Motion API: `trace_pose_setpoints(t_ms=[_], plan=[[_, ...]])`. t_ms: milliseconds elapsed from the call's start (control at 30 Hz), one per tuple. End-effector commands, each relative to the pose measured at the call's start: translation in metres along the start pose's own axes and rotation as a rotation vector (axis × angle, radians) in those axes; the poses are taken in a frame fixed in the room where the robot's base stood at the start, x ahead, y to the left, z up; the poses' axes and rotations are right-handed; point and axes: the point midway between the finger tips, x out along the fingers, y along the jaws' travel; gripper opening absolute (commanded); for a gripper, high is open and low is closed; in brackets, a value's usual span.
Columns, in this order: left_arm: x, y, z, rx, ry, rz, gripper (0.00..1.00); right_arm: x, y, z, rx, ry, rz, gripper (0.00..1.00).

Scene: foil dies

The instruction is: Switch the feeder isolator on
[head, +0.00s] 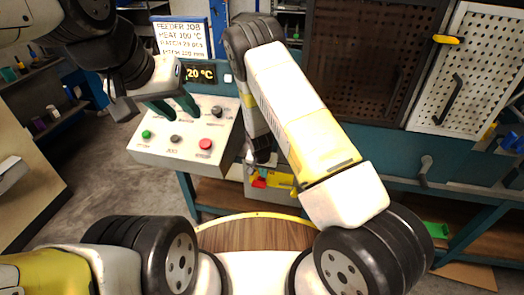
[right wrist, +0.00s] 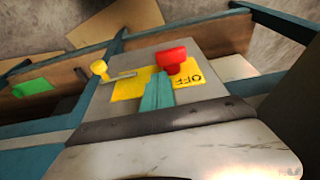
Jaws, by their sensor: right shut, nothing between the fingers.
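The feeder isolator is a grey box with a yellow plate (head: 279,180) and a red handle (head: 259,183), low behind my right forearm in the head view. In the right wrist view the red handle (right wrist: 173,60) stands on the yellow plate (right wrist: 128,86), with the word OFF beside it. My right gripper (right wrist: 158,78) has its teal fingers shut and empty, tips just beside the handle. I cannot tell whether they touch it. In the head view my right gripper (head: 262,172) is partly hidden. My left gripper (head: 177,116) is open and empty above the control panel.
The control panel (head: 160,155) has green, black and red buttons; a display (head: 201,74) and job sign (head: 180,38) are behind it. A green object (right wrist: 32,87) lies at left.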

Motion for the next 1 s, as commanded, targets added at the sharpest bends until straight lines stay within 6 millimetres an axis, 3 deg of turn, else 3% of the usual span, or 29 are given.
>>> trace_pose_setpoints(t_ms=[200,400,1000], plan=[[0.000,0.000,0.000,0.000,0.000,0.000,0.36,0.043,0.001,0.005,-0.002,-0.002,0.002,0.00],[0.000,0.000,0.000,0.000,0.000,0.000,0.36,0.063,0.000,0.010,0.000,-0.001,0.001,0.00],[0.000,0.000,0.000,0.000,0.000,0.000,0.36,0.068,0.001,0.011,0.006,-0.001,-0.012,0.00]])
